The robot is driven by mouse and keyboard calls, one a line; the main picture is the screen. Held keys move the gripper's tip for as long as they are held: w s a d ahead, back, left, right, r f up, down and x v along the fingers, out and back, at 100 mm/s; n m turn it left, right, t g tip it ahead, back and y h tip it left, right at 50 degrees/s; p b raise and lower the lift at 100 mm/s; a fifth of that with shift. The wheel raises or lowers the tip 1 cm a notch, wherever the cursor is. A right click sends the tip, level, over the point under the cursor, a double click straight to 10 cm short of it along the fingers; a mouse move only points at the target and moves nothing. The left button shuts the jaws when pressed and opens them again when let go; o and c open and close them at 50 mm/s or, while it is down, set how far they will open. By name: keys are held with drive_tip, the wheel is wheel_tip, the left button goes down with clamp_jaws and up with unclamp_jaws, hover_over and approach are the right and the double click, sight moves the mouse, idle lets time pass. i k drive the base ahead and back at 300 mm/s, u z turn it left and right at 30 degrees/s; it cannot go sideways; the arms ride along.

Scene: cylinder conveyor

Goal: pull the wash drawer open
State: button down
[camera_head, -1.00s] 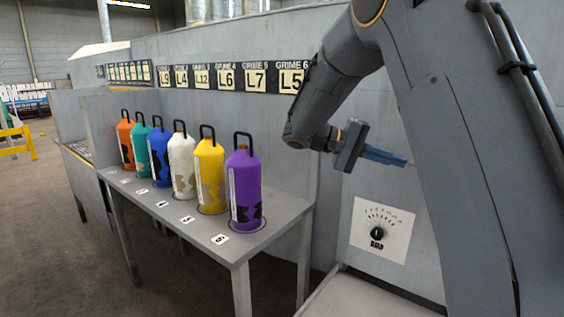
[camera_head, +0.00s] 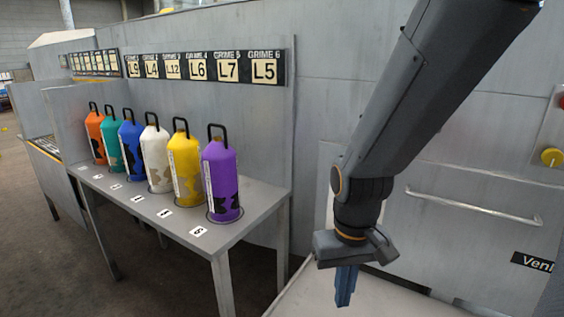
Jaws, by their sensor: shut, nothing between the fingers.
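A grey panel front with a long, pale horizontal bar handle (camera_head: 474,207) is at the right of the view. I take it for the wash drawer (camera_head: 440,240); its front looks flush with the wall, though my arm hides its left part. My gripper (camera_head: 344,303) points down, with its blue fingers together and nothing between them. It is to the left of the handle and lower in the picture, apart from it, over a pale flat surface (camera_head: 300,300).
A grey table (camera_head: 262,207) at the left bears a row of dirty coloured cylinders with black handles, the purple one (camera_head: 221,180) nearest. A label board (camera_head: 210,69) hangs behind them. A yellow knob (camera_head: 551,157) and a red button (camera_head: 561,102) are at the right edge.

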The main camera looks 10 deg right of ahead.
sight(491, 241)
drive_tip(key=z, duration=1.4)
drive_tip(key=k, duration=0.7)
drive_tip(key=u, duration=0.55)
drive_tip(key=i, duration=0.45)
